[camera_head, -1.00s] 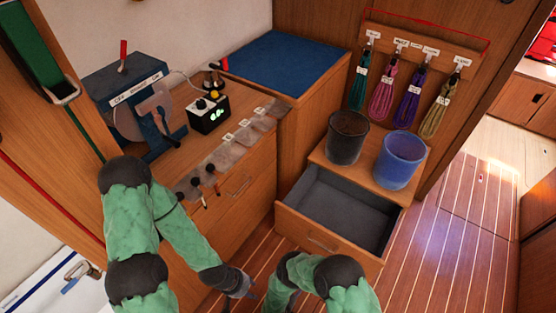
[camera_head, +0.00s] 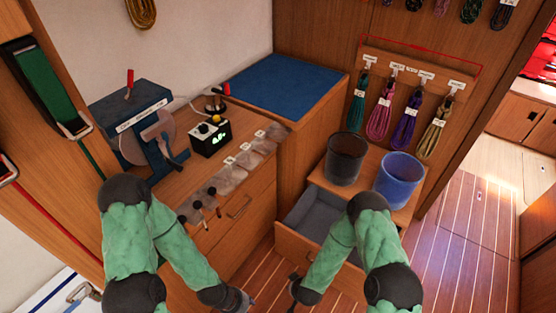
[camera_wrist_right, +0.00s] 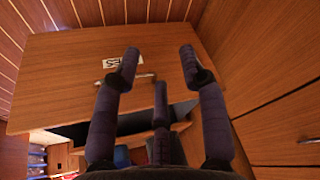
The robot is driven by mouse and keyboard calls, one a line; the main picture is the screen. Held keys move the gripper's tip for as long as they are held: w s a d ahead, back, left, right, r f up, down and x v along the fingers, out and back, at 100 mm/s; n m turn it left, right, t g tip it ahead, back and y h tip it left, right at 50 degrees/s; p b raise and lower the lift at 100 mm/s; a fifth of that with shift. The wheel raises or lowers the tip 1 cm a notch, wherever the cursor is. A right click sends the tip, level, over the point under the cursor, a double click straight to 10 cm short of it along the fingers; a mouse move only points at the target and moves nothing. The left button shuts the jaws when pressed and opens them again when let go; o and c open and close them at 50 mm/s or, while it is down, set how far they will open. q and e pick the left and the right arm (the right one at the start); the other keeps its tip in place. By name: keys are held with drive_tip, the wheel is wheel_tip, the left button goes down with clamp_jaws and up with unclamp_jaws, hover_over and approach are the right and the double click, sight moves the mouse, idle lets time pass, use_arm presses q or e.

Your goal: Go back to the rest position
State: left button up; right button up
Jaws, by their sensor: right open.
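My left gripper (camera_head: 240,303) is a small dark shape low in the head view, in front of the wooden cabinet; its fingers are too small to read. My right gripper (camera_head: 294,287) hangs in front of the open drawer (camera_head: 290,247), over the floor side. In the right wrist view the right gripper (camera_wrist_right: 160,62) has its dark fingers spread apart with nothing between them. A wooden drawer front (camera_wrist_right: 75,75) with a white label and a handle lies beyond the fingers. My right forearm hides part of the drawer in the head view.
A black bin (camera_head: 345,160) and a blue bin (camera_head: 398,180) stand above the drawer. Coiled lines (camera_head: 405,122) hang on a wall rack behind. A winding machine (camera_head: 145,135) and a black display box (camera_head: 210,137) sit on the left counter. Planked floor (camera_head: 450,245) is clear at right.

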drive_tip(key=s+d+r+m+g+y+p, duration=0.1)
drive_tip(key=s+d+r+m+g+y, duration=0.1)
drive_tip(key=s+r, duration=0.9)
drive_tip(key=shift+d+r+m+g+y, duration=0.3)
drive_tip(key=shift+r+m+g+y, duration=0.15)
drive_tip(key=shift+m+g, duration=0.4)
